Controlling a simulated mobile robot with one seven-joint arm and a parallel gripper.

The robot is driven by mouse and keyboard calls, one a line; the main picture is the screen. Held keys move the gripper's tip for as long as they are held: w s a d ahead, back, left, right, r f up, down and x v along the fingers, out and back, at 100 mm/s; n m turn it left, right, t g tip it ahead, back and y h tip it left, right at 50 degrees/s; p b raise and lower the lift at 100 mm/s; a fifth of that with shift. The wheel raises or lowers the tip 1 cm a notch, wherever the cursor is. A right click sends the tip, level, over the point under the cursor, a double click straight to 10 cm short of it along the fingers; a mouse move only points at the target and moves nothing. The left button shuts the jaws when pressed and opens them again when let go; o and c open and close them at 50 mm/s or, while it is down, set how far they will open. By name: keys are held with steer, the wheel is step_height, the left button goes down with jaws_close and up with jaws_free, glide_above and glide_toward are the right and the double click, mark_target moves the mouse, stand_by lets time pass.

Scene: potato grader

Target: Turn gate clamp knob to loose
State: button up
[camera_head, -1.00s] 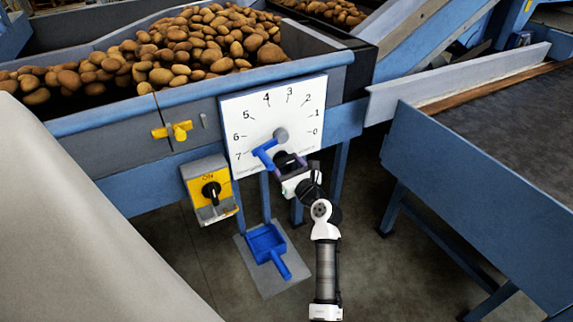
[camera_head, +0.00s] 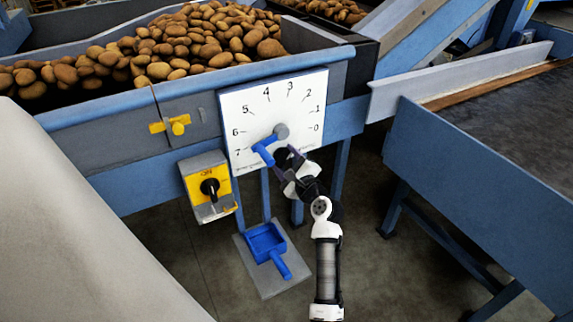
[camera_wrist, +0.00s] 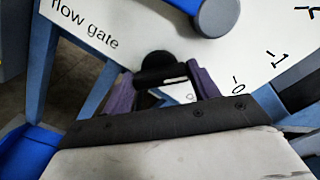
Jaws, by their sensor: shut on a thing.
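The black round gate clamp knob (camera_head: 281,156) sits on the lower edge of the white flow gate dial panel (camera_head: 245,103), below and right of the blue lever (camera_head: 263,151). My gripper (camera_head: 288,161) reaches it from the front right, and its purple fingers are shut on the knob. In the wrist view the knob (camera_wrist: 158,66) shows between the two finger ends of my gripper (camera_wrist: 160,85). The knob hides part of the panel marking, so I cannot read its setting. The blue lever points down-left, near 7 on the scale.
A yellow switch box (camera_head: 207,187) hangs left of the panel. A yellow latch (camera_head: 179,125) is on the hopper wall. A blue dustpan (camera_head: 266,243) lies below on a grey plate. A blue conveyor frame (camera_head: 480,200) stands to the right.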

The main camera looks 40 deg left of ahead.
steer(key=n+b, duration=0.2)
steer(key=n, duration=0.2)
steer(key=shift+f, duration=0.2)
steer(key=shift+n+b, duration=1.1)
steer(key=shift+n, duration=0.6)
steer(key=shift+r, duration=0.1)
steer(key=o, duration=1)
steer(key=b+v, duration=0.1)
steer(key=v, duration=1.3)
